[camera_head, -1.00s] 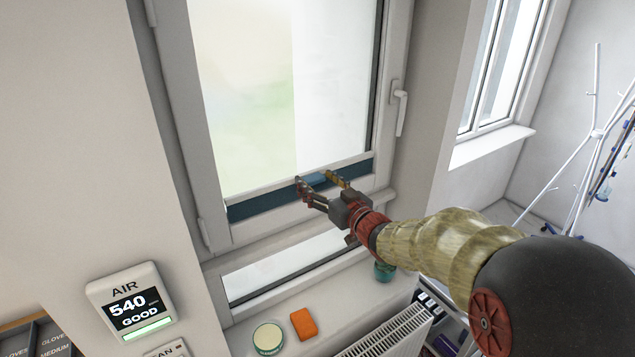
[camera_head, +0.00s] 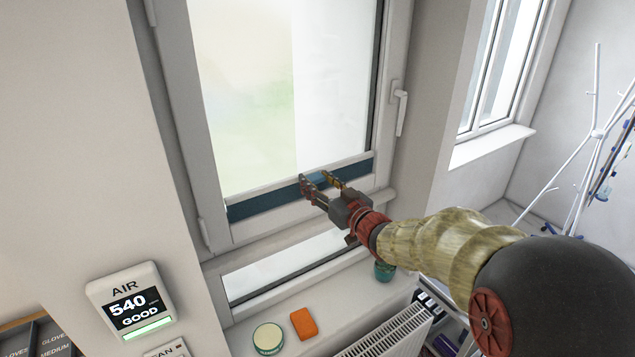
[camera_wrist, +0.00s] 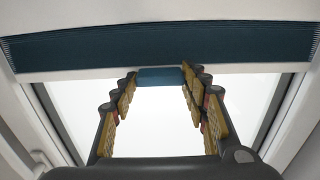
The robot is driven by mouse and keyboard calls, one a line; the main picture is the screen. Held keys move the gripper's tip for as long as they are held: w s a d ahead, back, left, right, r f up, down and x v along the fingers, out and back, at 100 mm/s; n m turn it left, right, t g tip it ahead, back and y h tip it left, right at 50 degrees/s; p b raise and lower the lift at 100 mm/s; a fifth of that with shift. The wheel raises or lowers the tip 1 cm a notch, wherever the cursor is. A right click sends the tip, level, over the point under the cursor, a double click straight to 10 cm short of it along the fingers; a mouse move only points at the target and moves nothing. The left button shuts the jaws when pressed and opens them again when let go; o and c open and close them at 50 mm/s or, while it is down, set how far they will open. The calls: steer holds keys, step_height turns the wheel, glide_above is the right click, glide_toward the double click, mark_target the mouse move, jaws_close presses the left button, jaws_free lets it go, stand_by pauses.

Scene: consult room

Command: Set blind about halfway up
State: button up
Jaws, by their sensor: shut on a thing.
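The blind (camera_head: 265,204) is a narrow dark blue pleated band, gathered at the bottom of the tall window sash. A light rail runs along its upper edge in the head view, and the glass above is bare. A blue tab (camera_head: 317,179) sits at this rail. In the wrist view the band (camera_wrist: 160,42) spans the top of the picture, and the tab (camera_wrist: 161,76) lies between the fingertips. My gripper (camera_head: 316,181) is shut on the tab, with one finger on each side of it. The exact finger contact is small and partly hidden.
The window handle (camera_head: 400,108) is on the sash's right side. Below, the sill (camera_head: 345,312) carries a round tin (camera_head: 268,339), an orange block (camera_head: 304,323) and a green jar (camera_head: 385,270). A radiator (camera_head: 390,335) is under it. A white coat stand (camera_head: 580,165) stands right.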

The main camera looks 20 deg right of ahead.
jaws_close()
step_height(320, 180, up, 17)
steer(key=p, duration=0.9)
steer(key=o, duration=1.3)
jaws_free()
steer(key=shift+s, duration=0.1)
steer(key=v, duration=1.1)
steer(key=shift+s+d, duration=0.15)
steer(key=shift+s, duration=0.2)
